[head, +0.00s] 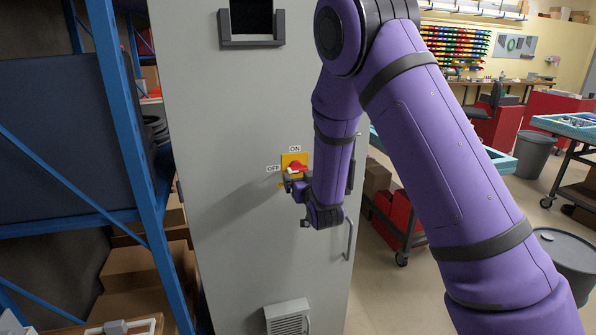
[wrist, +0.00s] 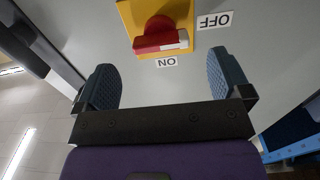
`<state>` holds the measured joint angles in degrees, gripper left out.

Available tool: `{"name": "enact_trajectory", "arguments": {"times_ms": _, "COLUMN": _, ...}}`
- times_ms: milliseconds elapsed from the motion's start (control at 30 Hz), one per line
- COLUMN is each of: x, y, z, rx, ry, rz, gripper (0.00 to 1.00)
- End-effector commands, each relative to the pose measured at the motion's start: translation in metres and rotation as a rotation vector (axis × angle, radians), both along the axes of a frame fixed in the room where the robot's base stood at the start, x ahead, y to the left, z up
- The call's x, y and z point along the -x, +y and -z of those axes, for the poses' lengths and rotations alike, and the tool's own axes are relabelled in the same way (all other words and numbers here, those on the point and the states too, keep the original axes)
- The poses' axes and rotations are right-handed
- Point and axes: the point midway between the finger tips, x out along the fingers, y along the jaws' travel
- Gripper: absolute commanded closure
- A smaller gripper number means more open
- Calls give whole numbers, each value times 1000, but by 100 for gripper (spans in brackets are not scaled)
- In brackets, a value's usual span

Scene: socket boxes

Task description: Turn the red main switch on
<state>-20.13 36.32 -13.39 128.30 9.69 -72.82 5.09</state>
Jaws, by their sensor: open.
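The red main switch (head: 297,167) sits on a yellow plate on the front of a grey cabinet. It also shows in the wrist view (wrist: 160,36), which sees it upside down. Its red handle lies horizontally, with its white-marked end toward the OFF label (wrist: 214,20). The ON label (wrist: 166,62) is on another side of the plate, above it in the head view (head: 295,149). My gripper (head: 289,182) is just in front of the switch and partly covers it in the head view. In the wrist view its two fingers (wrist: 162,72) are wide apart with nothing between them.
The grey cabinet (head: 222,150) has a vertical handle (head: 349,240) at lower right and a vent (head: 287,317) near the bottom. A blue shelf rack (head: 128,130) with cardboard boxes stands to the left.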

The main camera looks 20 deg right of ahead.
Motion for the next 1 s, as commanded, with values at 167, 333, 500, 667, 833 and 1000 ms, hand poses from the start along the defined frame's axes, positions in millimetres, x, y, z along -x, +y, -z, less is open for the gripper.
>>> {"name": "enact_trajectory", "arguments": {"times_ms": 167, "x": -31, "y": 0, "z": 0, "rx": 0, "ry": -2, "rz": 0, "gripper": 4}}
{"name": "enact_trajectory", "arguments": {"times_ms": 333, "x": -51, "y": 0, "z": 0, "rx": 0, "ry": -1, "rz": 0, "gripper": 4}}
{"name": "enact_trajectory", "arguments": {"times_ms": 500, "x": -59, "y": 0, "z": 0, "rx": 0, "ry": -1, "rz": 0, "gripper": 4}}
{"name": "enact_trajectory", "arguments": {"times_ms": 667, "x": -60, "y": 0, "z": -1, "rx": 0, "ry": 0, "rz": 0, "gripper": 4}}
{"name": "enact_trajectory", "arguments": {"times_ms": 833, "x": -60, "y": 0, "z": -1, "rx": 0, "ry": 0, "rz": 0, "gripper": 18}}
{"name": "enact_trajectory", "arguments": {"times_ms": 1000, "x": -60, "y": 0, "z": -1, "rx": 0, "ry": 0, "rz": 0, "gripper": 54}}
